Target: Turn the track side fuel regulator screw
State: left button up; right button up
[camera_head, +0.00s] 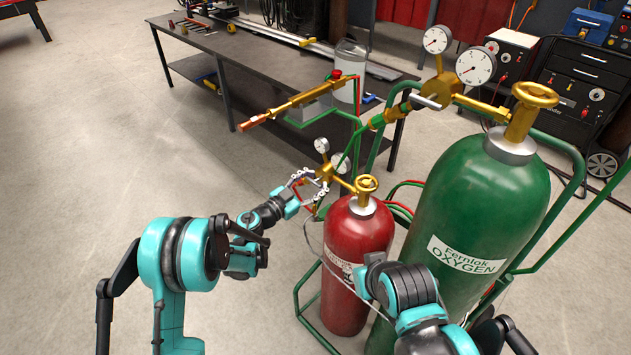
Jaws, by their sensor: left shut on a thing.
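The red fuel cylinder (345,264) stands upright in the cart, with a brass valve handwheel (366,186) on top. Its brass fuel regulator (328,172) sits on the left side of the valve, with small white-faced gauges (322,145). My left gripper (318,181) reaches in from the left, and its thin linked fingers are shut on the regulator screw at the regulator's near left side. The screw itself is mostly hidden by the fingers. My right arm is bent in front of the cylinders at the bottom; its gripper cannot be made out.
The large green oxygen cylinder (482,215) stands right of the red one, with its own regulator (440,88) and gauges. A brass torch (290,104) hangs at the cart's upper left. A workbench (262,48) stands behind. The floor at left is clear.

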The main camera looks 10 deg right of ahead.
dwell(0.4)
pick_arm(q)
jog(key=o, duration=1.3)
jog(key=shift+d, duration=0.1)
jog(key=v, duration=1.2)
